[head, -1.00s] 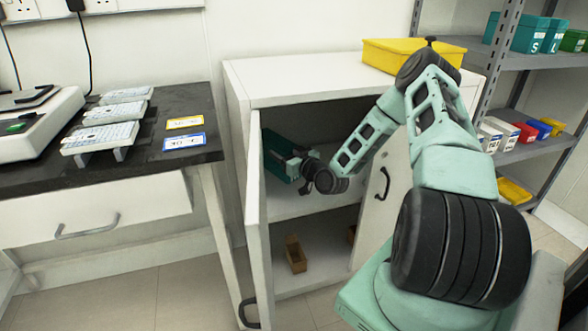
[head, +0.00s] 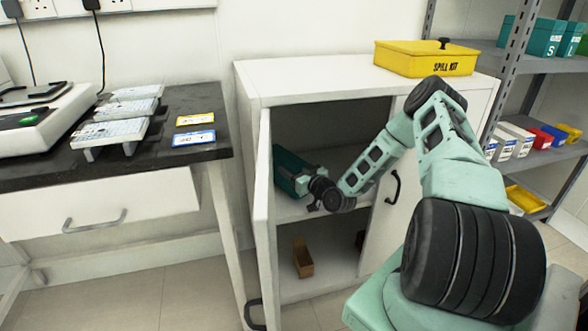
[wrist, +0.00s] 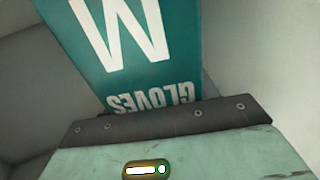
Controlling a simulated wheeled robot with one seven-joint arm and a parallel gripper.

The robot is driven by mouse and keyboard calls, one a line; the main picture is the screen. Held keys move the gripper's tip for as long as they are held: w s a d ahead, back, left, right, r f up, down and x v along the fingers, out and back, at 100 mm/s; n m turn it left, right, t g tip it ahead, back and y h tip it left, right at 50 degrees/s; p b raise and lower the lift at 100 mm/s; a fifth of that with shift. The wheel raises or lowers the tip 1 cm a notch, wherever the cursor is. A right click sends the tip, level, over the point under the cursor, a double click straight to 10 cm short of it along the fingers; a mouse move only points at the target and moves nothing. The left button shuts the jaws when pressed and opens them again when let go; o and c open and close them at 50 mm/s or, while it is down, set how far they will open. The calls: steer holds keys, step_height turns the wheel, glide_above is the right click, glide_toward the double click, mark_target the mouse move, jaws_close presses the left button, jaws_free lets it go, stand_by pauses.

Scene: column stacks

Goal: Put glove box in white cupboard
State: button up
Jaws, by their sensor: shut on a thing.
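The glove box is a teal box (head: 288,168) inside the white cupboard (head: 310,80), in the upper compartment close to the open left door (head: 262,215). In the wrist view the glove box (wrist: 130,50) shows a large white M and the word GLOVES, upside down. My gripper (head: 306,184) is shut on the near end of the box and reaches in through the open doorway. In the wrist view my gripper (wrist: 165,118) lies right against the box; its fingertips are hidden. I cannot tell whether the box touches the shelf (head: 345,213).
A small brown open box (head: 303,258) sits in the lower compartment. A yellow spill kit (head: 425,60) is on top of the cupboard. A black-topped bench (head: 215,125) stands left. Grey shelves (head: 540,60) with boxes stand right. The cupboard's right door (head: 385,215) is closed.

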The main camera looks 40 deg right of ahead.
steer(key=shift+f, duration=0.2)
steer(key=o, duration=1.3)
steer(key=shift+f, duration=0.15)
steer(key=shift+s, duration=0.1)
steer(key=shift+r, duration=0.25)
steer(key=shift+r+p, duration=0.5)
steer(key=shift+r, duration=0.05)
steer(key=s, duration=0.4)
steer(key=s+p, duration=0.1)
steer(key=s, duration=0.6)
steer(key=shift+s+a+f+p, duration=0.1)
steer(key=shift+s+a+p, duration=0.2)
steer(key=shift+s+a, duration=0.1)
steer(key=shift+s, duration=0.1)
